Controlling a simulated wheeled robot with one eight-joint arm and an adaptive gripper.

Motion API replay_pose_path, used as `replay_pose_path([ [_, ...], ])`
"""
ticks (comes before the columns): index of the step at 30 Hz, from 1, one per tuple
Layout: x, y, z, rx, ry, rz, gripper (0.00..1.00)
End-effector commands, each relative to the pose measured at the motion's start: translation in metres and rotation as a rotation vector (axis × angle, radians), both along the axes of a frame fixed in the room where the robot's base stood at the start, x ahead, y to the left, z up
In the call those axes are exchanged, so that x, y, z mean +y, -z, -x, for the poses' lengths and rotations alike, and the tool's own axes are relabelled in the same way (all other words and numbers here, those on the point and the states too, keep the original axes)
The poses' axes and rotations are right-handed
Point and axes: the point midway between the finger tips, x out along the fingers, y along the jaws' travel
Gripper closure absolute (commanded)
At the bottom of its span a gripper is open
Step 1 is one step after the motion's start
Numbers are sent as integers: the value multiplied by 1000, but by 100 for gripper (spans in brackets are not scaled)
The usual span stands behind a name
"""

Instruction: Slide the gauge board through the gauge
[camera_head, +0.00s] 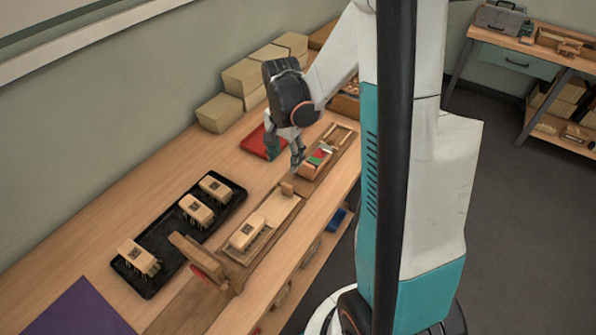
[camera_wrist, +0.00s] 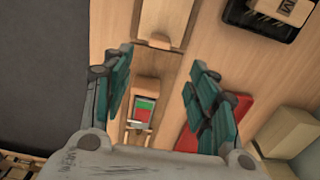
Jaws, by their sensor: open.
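A long light wooden board with an upright end block (camera_head: 287,187), which I take as the gauge board (camera_head: 281,208), lies in a wooden track along the bench. A pale brush block (camera_head: 246,232) sits on it. Its end block also shows in the wrist view (camera_wrist: 160,41). A wooden bar across the track with a red part beneath, apparently the gauge (camera_head: 203,262), stands just beyond the brush block. My gripper (camera_wrist: 160,62) is open and empty, above the track near the end block. In the head view my gripper (camera_head: 297,165) partly hides the track behind it.
A red-and-green marked piece (camera_head: 319,156) lies in the track behind the end block. A black tray (camera_head: 176,237) holds several brush blocks alongside. A red tray (camera_head: 256,143) and cardboard boxes (camera_head: 243,78) are near the wall. A purple mat (camera_head: 80,310) lies at the front.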

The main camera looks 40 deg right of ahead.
Motion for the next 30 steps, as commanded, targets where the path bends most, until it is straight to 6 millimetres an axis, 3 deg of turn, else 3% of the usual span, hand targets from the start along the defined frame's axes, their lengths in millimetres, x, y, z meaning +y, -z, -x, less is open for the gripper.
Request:
replay_pose_path([
  [5, 0, 16, 0, 0, 0, 0, 47],
  [21, 0, 115, 0, 0, 0, 0, 47],
  [30, 1, 137, 0, 0, 0, 0, 47],
])
